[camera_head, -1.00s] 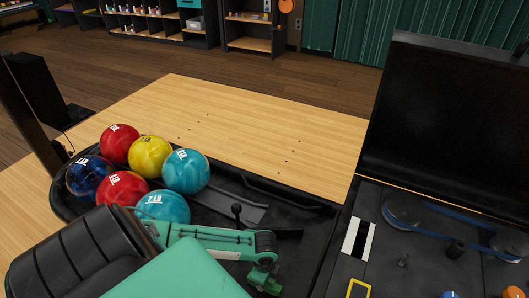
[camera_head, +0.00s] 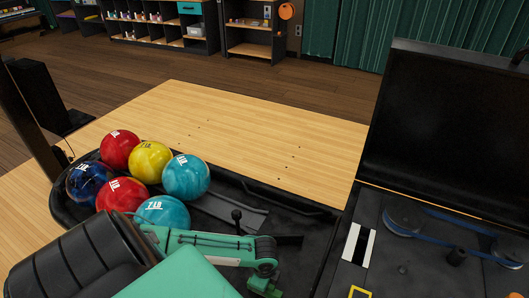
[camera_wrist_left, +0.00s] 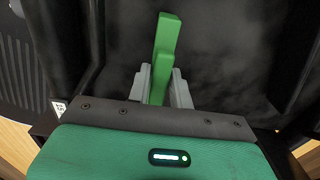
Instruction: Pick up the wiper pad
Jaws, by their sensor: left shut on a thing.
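In the left wrist view my left gripper (camera_wrist_left: 159,88) is shut on a bright green piece (camera_wrist_left: 167,40), which I take to be the wiper pad. The green piece stands up between the two grey fingers and reaches past their tips, with dark surfaces behind it. In the head view black and teal arm parts cover the lower left, and a small green part shows at the bottom edge. The fingers cannot be made out there. My right gripper is not in view.
Several bowling balls, such as the yellow ball (camera_head: 150,162), lie at the left of the black ball tray (camera_head: 318,225). A raised black lid (camera_head: 440,125) and a compartment with blue-belted pulleys (camera_head: 404,220) are at right. The wooden top (camera_head: 270,140) behind is clear.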

